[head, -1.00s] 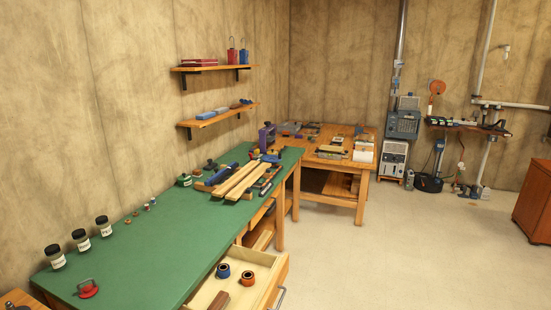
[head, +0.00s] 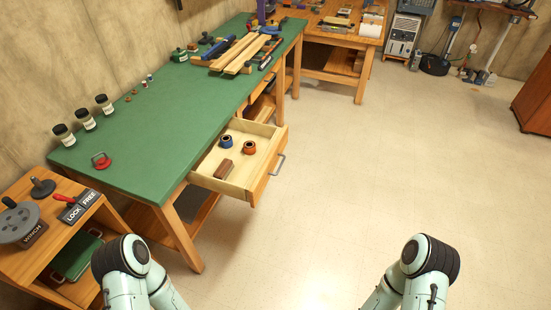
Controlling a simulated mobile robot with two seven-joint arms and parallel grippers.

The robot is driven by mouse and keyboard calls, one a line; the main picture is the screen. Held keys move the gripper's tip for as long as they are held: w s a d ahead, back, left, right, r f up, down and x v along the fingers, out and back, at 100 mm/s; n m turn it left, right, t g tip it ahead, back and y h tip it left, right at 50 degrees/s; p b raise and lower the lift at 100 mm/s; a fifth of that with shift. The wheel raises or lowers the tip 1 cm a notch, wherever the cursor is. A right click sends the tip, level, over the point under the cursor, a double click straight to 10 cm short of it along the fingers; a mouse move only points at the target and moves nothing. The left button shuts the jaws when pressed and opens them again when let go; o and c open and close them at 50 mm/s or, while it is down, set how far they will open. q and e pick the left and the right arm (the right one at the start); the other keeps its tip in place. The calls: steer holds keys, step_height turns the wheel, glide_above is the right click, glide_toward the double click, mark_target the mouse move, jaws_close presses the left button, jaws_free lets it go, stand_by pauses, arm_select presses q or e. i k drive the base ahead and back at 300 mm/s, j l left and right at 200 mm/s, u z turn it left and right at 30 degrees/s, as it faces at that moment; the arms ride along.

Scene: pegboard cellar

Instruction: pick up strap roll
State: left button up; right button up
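The open drawer (head: 210,184) of the green-topped bench holds two small rolls and a brown block. One roll is blue with a dark centre (head: 226,141). The other is orange with a dark centre (head: 249,147) and sits to its right. I cannot tell which of these is the strap roll. The brown block (head: 223,171) lies in front of them. Parts of both my arms show at the bottom edge, well apart from the drawer. Neither of my grippers is in view.
A wooden stand (head: 75,235) with a dark disc and LOCK/FREE sign is at left. The floor right of the drawer is clear.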

mark_target(250, 148)
steer(key=u, duration=2.8)
steer(key=k+l+u, duration=0.2)
steer(key=l, duration=0.15)
steer(key=l+u, duration=0.2)
steer(key=l, duration=0.15)
steer(key=k+l+u, duration=0.35)
steer(key=l+u, duration=0.2)
steer(key=k+l+u, duration=0.15)
steer(key=u, duration=0.2)
steer(key=k+l+u, duration=0.2)
steer(key=u, duration=0.15)
steer(key=k+l+u, duration=0.35)
steer(key=k+u, duration=0.4)
steer(key=k, duration=0.15)
